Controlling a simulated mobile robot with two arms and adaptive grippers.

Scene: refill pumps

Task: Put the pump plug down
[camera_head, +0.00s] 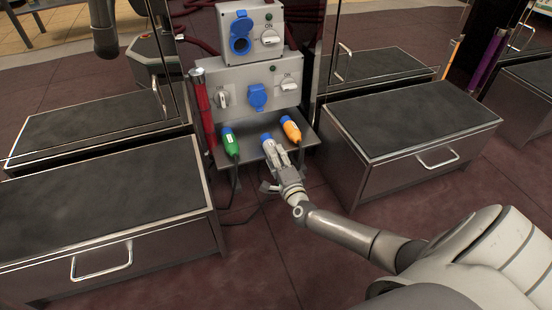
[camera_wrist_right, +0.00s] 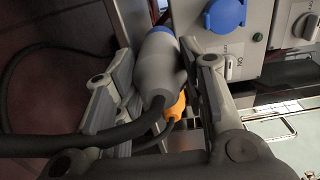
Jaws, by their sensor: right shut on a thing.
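My right gripper (camera_head: 274,152) is shut on a grey plug with a blue end (camera_wrist_right: 160,65), the pump plug. The plug's blue end (camera_head: 267,138) shows in the head view, over the small grey shelf (camera_head: 309,137). A dark cable (camera_wrist_right: 140,127) runs from the plug's back in the right wrist view. The plug lies between a green plug (camera_head: 231,143) on its left and an orange plug (camera_head: 291,131) on its right. I cannot tell whether the held plug touches the shelf. My left gripper is not in view.
A grey panel (camera_head: 235,77) with blue sockets and switches stands behind the shelf. A red cylinder (camera_head: 201,112) is at its left. Dark-topped cabinets (camera_head: 410,115) flank the shelf, with another at left (camera_head: 95,200). Open floor (camera_head: 255,255) lies in front.

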